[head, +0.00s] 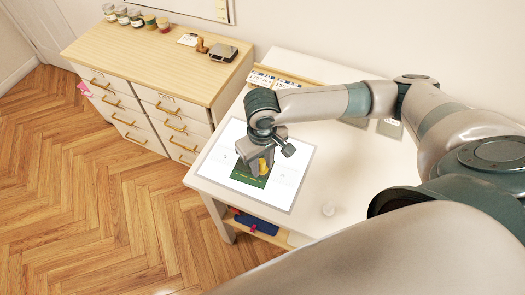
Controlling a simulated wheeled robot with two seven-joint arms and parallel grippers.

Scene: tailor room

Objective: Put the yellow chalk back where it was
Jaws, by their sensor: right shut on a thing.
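My right gripper (257,162) points down over the white sheet-like panel (294,163) on the table and is shut on the small yellow chalk (263,166). The chalk shows between the fingertips, just above or at a dark green flat piece (246,180) on the panel. I cannot tell whether the chalk touches the green piece. The gripper hides part of the green piece and the panel's middle. My left gripper is not in view.
A lower shelf (270,234) holds folded cloth.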

